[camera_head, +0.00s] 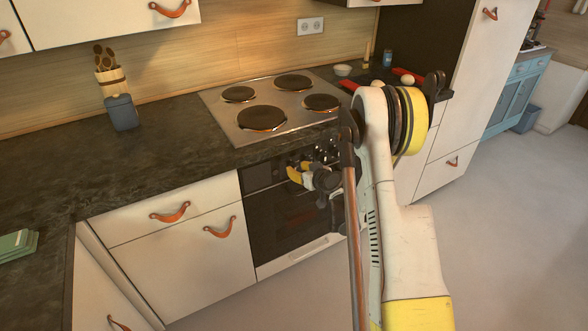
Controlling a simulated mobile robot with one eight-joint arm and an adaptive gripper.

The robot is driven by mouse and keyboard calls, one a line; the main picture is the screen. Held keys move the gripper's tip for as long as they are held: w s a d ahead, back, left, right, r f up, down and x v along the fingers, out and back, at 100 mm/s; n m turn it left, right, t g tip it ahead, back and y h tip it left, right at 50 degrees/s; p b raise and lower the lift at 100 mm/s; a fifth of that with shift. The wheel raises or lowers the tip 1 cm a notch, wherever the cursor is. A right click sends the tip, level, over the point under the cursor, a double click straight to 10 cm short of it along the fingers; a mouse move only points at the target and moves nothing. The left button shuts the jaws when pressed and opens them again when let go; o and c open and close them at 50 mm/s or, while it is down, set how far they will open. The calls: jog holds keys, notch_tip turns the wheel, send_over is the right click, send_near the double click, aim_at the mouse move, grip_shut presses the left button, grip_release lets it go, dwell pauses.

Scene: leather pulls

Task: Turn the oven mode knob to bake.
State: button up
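The black oven (296,215) is built in under the hob, with a dark control panel (262,176) along its top. Several small knobs (326,152) show on the right part of the panel. My gripper (297,174), with yellow fingertips, is in front of the panel, left of and slightly below these knobs. Whether it touches the panel or a knob cannot be told. The gap between its fingers is too small to read. My gripper and arm hide part of the panel and the oven's right side. The knob markings cannot be read, and I cannot tell which knob sets the mode.
A hob (279,103) with several burners lies in the dark countertop (170,150). A blue-grey canister (122,112) and a utensil holder (110,80) stand to its left. White drawers with leather pulls (171,212) flank the oven. Floor (495,230) is clear at right.

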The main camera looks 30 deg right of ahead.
jog(key=shift+x, duration=1.3)
grip_shut()
